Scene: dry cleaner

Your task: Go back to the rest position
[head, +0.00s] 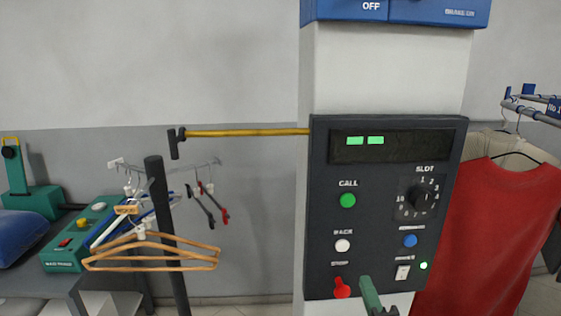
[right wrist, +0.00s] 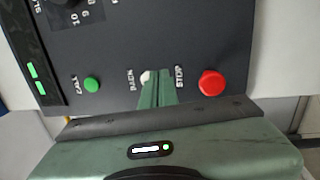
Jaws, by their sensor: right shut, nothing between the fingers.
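My right gripper (head: 366,281) shows at the bottom of the head view, in front of the lower edge of the dark control panel (head: 325,220), just right of the red STOP button (head: 341,288). In the right wrist view its green fingers (right wrist: 157,76) are together and empty. There they partly cover the white BACK button (right wrist: 146,77); I cannot tell whether they touch it. The white button (head: 342,245) is fully visible in the head view. My left gripper is in neither view.
The panel also bears a green CALL button (head: 348,200), a blue button (head: 410,240) and a SLOT knob (head: 423,199). A hanger stand (head: 166,230) with wooden hangers (head: 150,256) is at left. A red garment (head: 490,235) hangs close at right.

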